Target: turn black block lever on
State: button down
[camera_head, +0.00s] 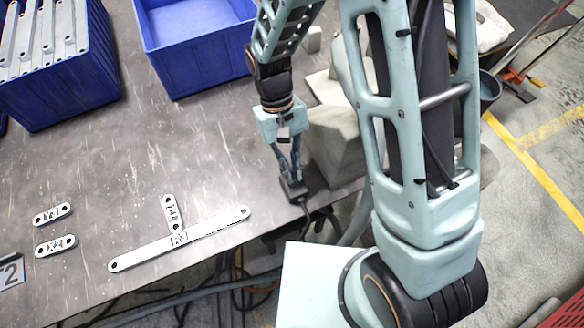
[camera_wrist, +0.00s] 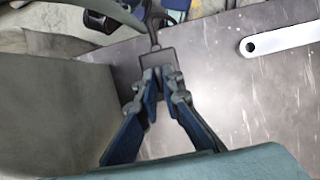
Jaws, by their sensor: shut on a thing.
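The black block (camera_head: 293,188) sits on the metal table near its front edge, with a cable running off the edge. It also shows in the wrist view (camera_wrist: 152,58), just past my fingertips. My gripper (camera_head: 291,176) reaches down over the block, and its fingertips are close together there. In the wrist view my gripper (camera_wrist: 161,76) has its blue-padded fingers converging at the block, shut on its lever. The lever itself is hidden between the fingertips, so its position cannot be told.
A grey-beige boxy object (camera_head: 335,140) stands close to the right of my gripper. A long galvanized bracket (camera_head: 140,256) and several short ones lie on the left. Blue bins (camera_head: 185,75) stand at the back. The table's middle (camera_head: 130,150) is clear.

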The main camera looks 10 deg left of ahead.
jog(key=c, duration=2.1)
grip_release()
jog(key=shift+r, duration=0.1)
jog(key=v, duration=1.2)
